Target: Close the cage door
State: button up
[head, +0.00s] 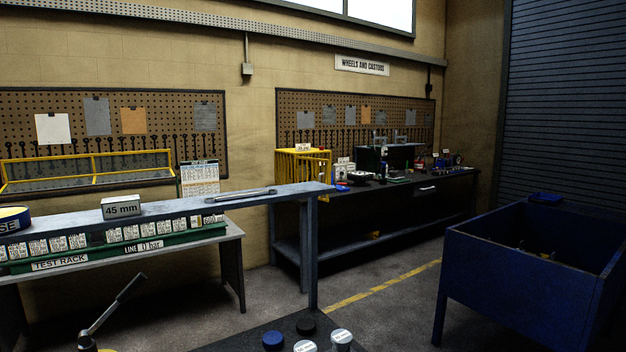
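A yellow barred cage (301,166) stands at the left end of the dark far bench, below the pegboard, in the head view. Its vertical bars face me, and a small white label sits on its top. It is small and distant, so I cannot tell its door from its sides or how far the door is open. My gripper is not in view.
A grey bench (255,197) with a wrench on it stands between me and the cage. The far bench (420,205) carries several tools. A blue bin (470,262) stands at right. Bare floor with a yellow line (375,290) lies between. Several round caps show at the bottom.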

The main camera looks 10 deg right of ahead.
aim_at(310, 179)
jog(key=i+l+z, duration=0.25)
jog(key=z, duration=0.15)
jog(key=i+l+z, duration=0.55)
jog(key=z, duration=0.25)
jog(key=i+l+z, duration=0.2)
jog(key=i+z, duration=0.5)
jog(key=i, duration=0.25)
jog(key=i+u, duration=0.7)
jog(key=i+l+u, duration=0.2)
jog(key=i+u, duration=0.15)
jog(key=i+j+u, duration=0.25)
jog(key=u, duration=0.15)
jog(key=i+u, duration=0.35)
jog(key=i, duration=0.15)
jog(key=i+u, duration=1)
jog(key=i, duration=0.35)
jog(key=i+l+u, duration=0.15)
jog(key=i, duration=0.35)
jog(key=i+l+u, duration=0.2)
jog(key=i, duration=0.35)
jog(key=i+l+u, duration=0.2)
jog(key=i, duration=0.3)
jog(key=i+l+u, duration=0.15)
jog(key=i+u, duration=0.2)
jog(key=i+l+u, duration=0.4)
jog(key=i, duration=0.15)
jog(key=j, duration=0.1)
